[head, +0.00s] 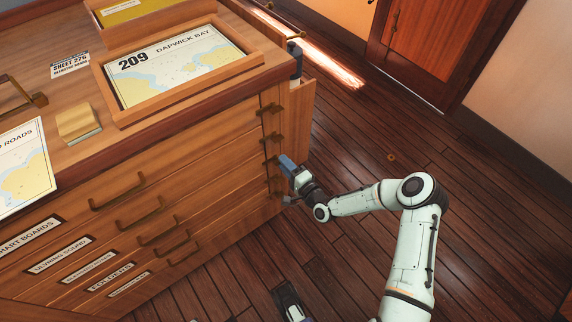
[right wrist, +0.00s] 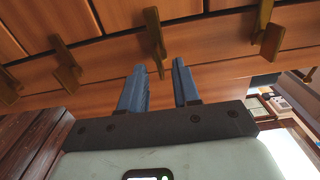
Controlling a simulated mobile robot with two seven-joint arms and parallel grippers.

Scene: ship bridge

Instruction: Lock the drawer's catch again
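The wooden chart cabinet (head: 200,140) has several shallow drawers with brass handles (head: 117,191). Brass catches (head: 271,109) run in a column down the right end of its front. My right gripper (head: 284,163) is at this column, by the lower catches, and partly covers them. In the right wrist view its two blue fingers (right wrist: 159,86) are apart with nothing between them. One brass catch (right wrist: 154,42) stands just beyond the fingertips, nearly in line with the gap and apparently untouched. Neighbouring catches show at left (right wrist: 66,64) and right (right wrist: 266,32).
A framed chart (head: 180,62), a small block (head: 79,121) and another chart sheet (head: 22,170) lie on the cabinet top. A wooden panel (head: 301,105) projects at the cabinet's right side. The plank floor (head: 345,145) to the right is mostly clear, up to a door (head: 425,45).

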